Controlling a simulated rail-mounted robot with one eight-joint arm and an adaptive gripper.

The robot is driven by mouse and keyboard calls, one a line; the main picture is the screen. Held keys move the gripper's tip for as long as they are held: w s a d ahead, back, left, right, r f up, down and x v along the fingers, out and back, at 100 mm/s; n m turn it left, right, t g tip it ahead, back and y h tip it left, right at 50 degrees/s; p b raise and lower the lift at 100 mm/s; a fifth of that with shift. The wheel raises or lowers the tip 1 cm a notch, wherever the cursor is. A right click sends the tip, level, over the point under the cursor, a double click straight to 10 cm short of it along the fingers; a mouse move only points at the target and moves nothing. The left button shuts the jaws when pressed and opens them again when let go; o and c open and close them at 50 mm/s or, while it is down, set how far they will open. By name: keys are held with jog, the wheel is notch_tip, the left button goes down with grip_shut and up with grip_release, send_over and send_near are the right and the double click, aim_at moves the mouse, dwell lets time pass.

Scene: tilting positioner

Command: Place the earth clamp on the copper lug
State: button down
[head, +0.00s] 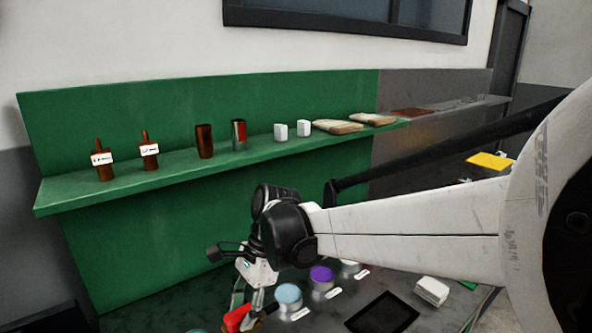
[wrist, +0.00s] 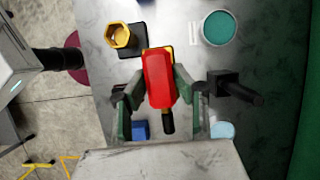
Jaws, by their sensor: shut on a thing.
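The red earth clamp (wrist: 160,78) is between the two fingers of my gripper (wrist: 161,90) in the wrist view, with a dark stub at its lower end. My gripper is shut on it. In the head view the red clamp (head: 237,318) shows at the bottom edge, below my gripper (head: 252,290). A gold, hollow, hexagonal piece (wrist: 122,36) on a black block stands just up and left of the clamp in the wrist view. I cannot tell whether it is the copper lug. A yellow-edged dark part lies partly hidden behind the clamp's upper end.
Canisters with blue (head: 288,294) and purple (head: 321,274) lids stand on the grey table right of my gripper. A teal-topped round can (wrist: 219,28) is right of the clamp. A green shelf (head: 190,172) behind carries tools, cylinders and pads. A black flat panel (head: 382,312) lies at front.

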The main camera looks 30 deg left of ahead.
jog(key=w+d+f+n, duration=0.1)
jog(key=w+d+f, duration=0.4)
jog(key=w+d, duration=0.55)
jog(key=w+d+f+n, duration=0.1)
jog(key=w+d+f, duration=0.55)
jog(key=d, duration=0.75)
jog(key=w+d+f+n+h, duration=0.15)
jog(key=d+f, duration=0.25)
jog(key=d, duration=1)
jog(key=w+d+f+n, duration=0.1)
jog(key=w+d+f, duration=0.15)
jog(key=d, duration=1.15)
notch_tip(320, 180, down, 10)
jog(key=b, duration=1)
jog(key=shift+s+r, duration=0.15)
jog(key=shift+s, duration=0.05)
